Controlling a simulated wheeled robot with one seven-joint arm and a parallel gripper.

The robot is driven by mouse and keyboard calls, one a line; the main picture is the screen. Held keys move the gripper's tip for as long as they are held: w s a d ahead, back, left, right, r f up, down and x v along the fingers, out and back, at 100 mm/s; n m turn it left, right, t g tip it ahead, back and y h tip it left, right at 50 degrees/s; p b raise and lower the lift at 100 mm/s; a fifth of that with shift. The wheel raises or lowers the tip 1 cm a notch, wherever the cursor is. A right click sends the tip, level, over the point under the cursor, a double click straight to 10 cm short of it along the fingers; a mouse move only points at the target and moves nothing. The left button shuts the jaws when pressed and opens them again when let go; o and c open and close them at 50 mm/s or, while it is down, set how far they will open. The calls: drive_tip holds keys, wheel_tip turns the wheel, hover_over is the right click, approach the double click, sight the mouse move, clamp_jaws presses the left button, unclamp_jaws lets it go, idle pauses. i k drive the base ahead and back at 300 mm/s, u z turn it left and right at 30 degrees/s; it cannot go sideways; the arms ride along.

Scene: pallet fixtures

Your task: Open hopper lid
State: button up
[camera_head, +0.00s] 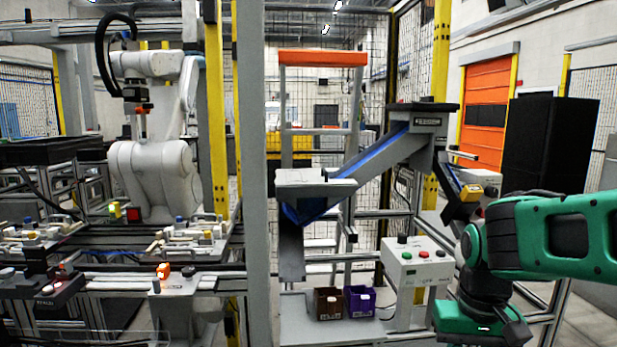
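A grey hopper box (424,135) stands at the top of a sloped chute, right of centre. A dark flat lid (400,106) lies level across its top, with a small dark knob on it; it looks closed. A lower grey box (315,190) sits at the chute's bottom end, also with a flat top. My green arm (535,222) reaches in from the right, below and to the right of the hopper, and bends down at its joint.
A button box (416,268) stands left of my arm. Brown (327,303) and purple (359,301) bins sit on the low shelf. A grey post (252,170) rises left of the chute. A white robot arm (150,170) stands at left. A dark cabinet (545,145) is behind my arm.

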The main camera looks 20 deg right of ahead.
sight(292, 176)
drive_tip(key=i, duration=1)
